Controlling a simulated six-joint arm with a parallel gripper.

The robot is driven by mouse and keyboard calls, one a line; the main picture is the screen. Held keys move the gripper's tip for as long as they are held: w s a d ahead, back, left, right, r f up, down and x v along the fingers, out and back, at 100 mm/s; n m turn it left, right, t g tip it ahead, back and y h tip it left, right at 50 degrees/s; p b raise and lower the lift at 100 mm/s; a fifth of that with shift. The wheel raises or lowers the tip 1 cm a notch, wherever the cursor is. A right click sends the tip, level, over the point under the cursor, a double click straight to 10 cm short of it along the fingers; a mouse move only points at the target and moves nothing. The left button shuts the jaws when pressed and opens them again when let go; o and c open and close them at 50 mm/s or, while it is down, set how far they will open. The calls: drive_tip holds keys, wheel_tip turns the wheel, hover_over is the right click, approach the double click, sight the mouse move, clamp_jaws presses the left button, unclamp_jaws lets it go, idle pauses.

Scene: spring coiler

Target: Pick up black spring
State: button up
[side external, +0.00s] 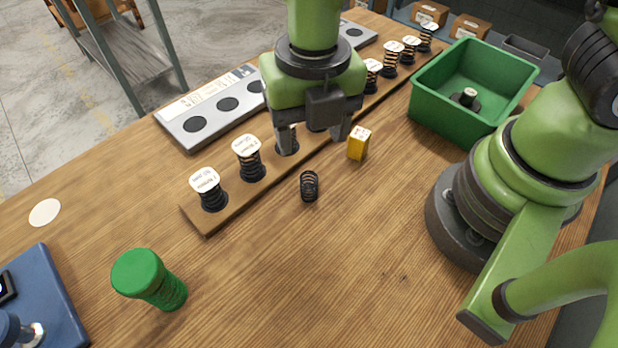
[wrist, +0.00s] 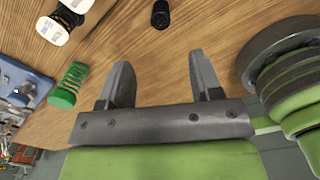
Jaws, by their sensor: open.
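A small black spring (side external: 309,186) stands upright on the wooden table, just in front of the spring board. It also shows in the wrist view as a dark coil (wrist: 160,15) at the top, beyond the fingertips. My gripper (side external: 314,142) is open and empty, above the board and behind the black spring in the side view. In the wrist view its two fingers (wrist: 158,72) are spread apart with nothing between them. Part of the board is hidden behind my gripper in the side view.
A brown board (side external: 228,207) holds several dark springs with white labelled tops. A yellow block (side external: 358,143) stands right of the black spring. A green bin (side external: 440,107) with a dark part inside is at the right.

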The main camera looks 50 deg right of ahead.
drive_tip(key=n, duration=0.1)
hover_over(309, 177)
drive_tip(key=f, duration=0.4)
drive_tip(key=shift+s+a+f, duration=0.2)
drive_tip(key=shift+s+f, duration=0.1)
drive_tip(key=shift+f, duration=0.05)
drive_tip(key=shift+w+d+f, duration=0.1)
drive_tip(key=shift+w+f, duration=0.05)
drive_tip(key=shift+f, duration=1.4)
drive_tip(key=shift+w+d+f, duration=0.1)
drive_tip(key=shift+w+f, duration=0.05)
drive_tip(key=shift+f, duration=1.4)
drive_tip(key=c, duration=1)
